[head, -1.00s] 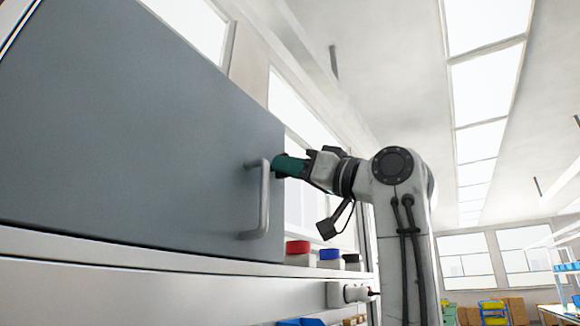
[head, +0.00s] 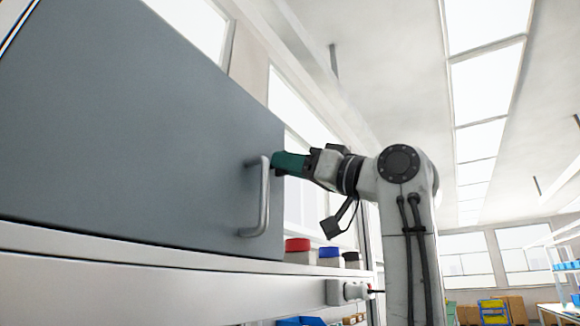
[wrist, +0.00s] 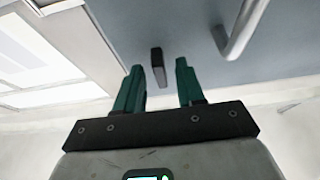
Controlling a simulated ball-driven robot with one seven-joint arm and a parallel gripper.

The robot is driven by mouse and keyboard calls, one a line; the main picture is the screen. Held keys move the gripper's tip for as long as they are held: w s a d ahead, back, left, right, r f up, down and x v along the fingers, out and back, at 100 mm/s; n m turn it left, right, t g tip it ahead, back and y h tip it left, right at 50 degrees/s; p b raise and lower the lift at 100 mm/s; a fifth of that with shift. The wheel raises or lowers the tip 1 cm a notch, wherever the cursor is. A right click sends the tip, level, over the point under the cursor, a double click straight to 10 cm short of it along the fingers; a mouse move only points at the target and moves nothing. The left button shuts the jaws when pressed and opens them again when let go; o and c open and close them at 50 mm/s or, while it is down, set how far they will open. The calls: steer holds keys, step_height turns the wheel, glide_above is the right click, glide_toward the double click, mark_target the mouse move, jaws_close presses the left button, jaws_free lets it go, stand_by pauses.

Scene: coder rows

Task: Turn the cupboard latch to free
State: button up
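The cupboard latch (wrist: 157,66) is a small dark bar on the grey door, close to the door's edge. In the wrist view it appears between my two green fingertips, roughly in line with them. My gripper (wrist: 160,67) is open, with a gap on each side of the latch. Whether the fingers reach around it in depth I cannot tell. In the head view my gripper (head: 276,162) is at the door's right edge, beside the handle, and the latch is hidden there. The grey cupboard door (head: 130,120) looks shut.
A metal bar handle (head: 264,200) stands out from the door close to my fingers; it also shows in the wrist view (wrist: 240,28). Small containers with red (head: 298,245), blue (head: 330,253) and black lids stand on the ledge below. Windows lie beyond the door edge.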

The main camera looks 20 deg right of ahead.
steer(key=b+v, duration=0.3)
steer(key=v, duration=0.7)
steer(key=shift+b, duration=0.3)
steer(key=shift+d+f, duration=0.1)
